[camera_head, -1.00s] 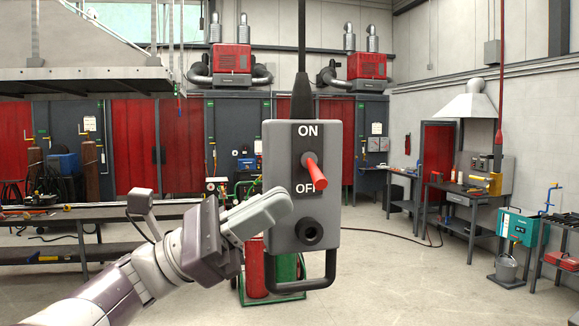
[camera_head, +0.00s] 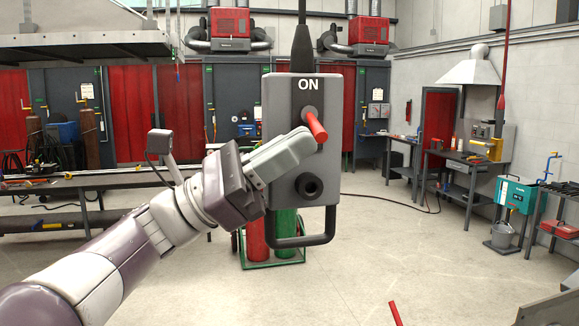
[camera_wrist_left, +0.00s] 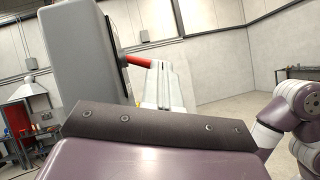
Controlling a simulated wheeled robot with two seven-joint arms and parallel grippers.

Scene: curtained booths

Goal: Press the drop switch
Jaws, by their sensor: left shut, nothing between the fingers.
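The drop switch is a grey hanging control box (camera_head: 328,165) with a red lever (camera_head: 316,126) that slants downward, away from the ON label. The OFF label is hidden behind my left gripper. My left gripper (camera_head: 306,140) is shut and empty. Its fingertips are at the lever's lower left, very close to it; I cannot tell whether they touch. In the left wrist view the grey box (camera_wrist_left: 80,55) stands at the left, and the red lever (camera_wrist_left: 137,61) reaches toward my fingers (camera_wrist_left: 163,85). My right gripper is not in view.
A black cable (camera_head: 302,45) holds the box from above. A round black knob (camera_head: 308,186) and a loop handle (camera_head: 300,240) are below the lever. Red and green cylinders (camera_head: 285,228) stand behind. Workbenches (camera_head: 470,180) stand at the right.

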